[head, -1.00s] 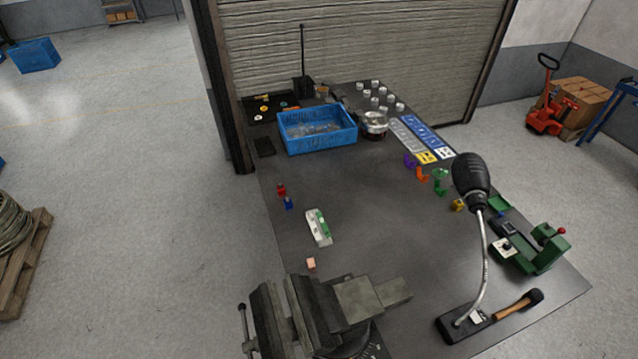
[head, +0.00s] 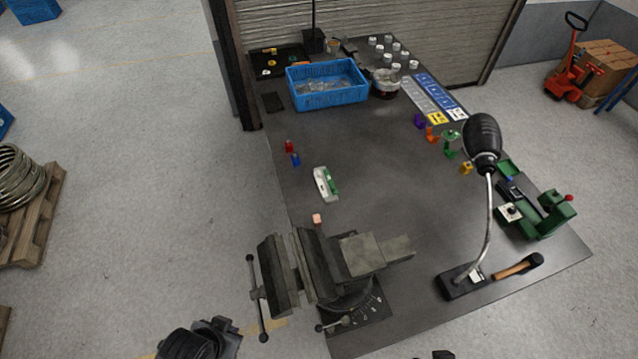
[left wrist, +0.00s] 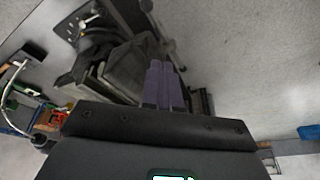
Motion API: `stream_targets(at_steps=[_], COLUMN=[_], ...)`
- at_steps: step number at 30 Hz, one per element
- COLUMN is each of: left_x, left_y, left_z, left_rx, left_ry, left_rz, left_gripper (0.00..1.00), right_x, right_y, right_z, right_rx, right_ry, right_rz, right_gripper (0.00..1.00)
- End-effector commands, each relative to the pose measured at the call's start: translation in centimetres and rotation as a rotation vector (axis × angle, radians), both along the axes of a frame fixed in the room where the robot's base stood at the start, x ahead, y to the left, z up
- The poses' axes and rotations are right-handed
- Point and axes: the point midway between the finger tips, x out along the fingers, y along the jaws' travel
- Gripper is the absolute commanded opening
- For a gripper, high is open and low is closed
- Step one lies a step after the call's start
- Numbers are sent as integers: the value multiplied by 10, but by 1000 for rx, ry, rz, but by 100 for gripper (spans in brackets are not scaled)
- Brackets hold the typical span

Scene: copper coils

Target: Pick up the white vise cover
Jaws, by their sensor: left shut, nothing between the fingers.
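A white piece (head: 320,184), which I take for the white vise cover, lies on the dark table in the head view, beyond the vise. A green piece (head: 332,182) lies right against its right side. The dark bench vise (head: 335,268) stands at the table's near left edge. My left gripper shows in the left wrist view (left wrist: 161,84) with its purple fingers together and empty, and the vise (left wrist: 112,62) lies beyond it. In the head view only a dark part of my left arm shows at the bottom left, off the table. A dark bit at the bottom edge may be my right gripper; its fingers are unclear.
Red and blue pieces (head: 295,159) lie to the left. A blue crate (head: 327,84) stands at the back. A flexible lamp (head: 483,140) and a hammer (head: 515,267) are at right. The table's middle is clear.

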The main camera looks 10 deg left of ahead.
Motion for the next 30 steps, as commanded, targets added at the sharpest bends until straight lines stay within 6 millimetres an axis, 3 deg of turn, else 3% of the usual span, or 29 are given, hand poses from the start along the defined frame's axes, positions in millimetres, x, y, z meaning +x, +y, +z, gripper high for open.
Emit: stream_targets(at_steps=[9, 21, 30], left_x=[0, 0, 0], left_y=[0, 0, 0], left_z=[0, 0, 0], left_rx=[0, 0, 0], left_ry=[0, 0, 0], left_rz=[0, 0, 0], left_gripper=[0, 60, 62], right_x=[0, 0, 0], right_y=[-1, 1, 2], right_z=[0, 0, 0], right_rx=[-4, 3, 7], right_ry=[-1, -1, 0], right_rz=[2, -1, -4], right_gripper=[43, 43, 43])
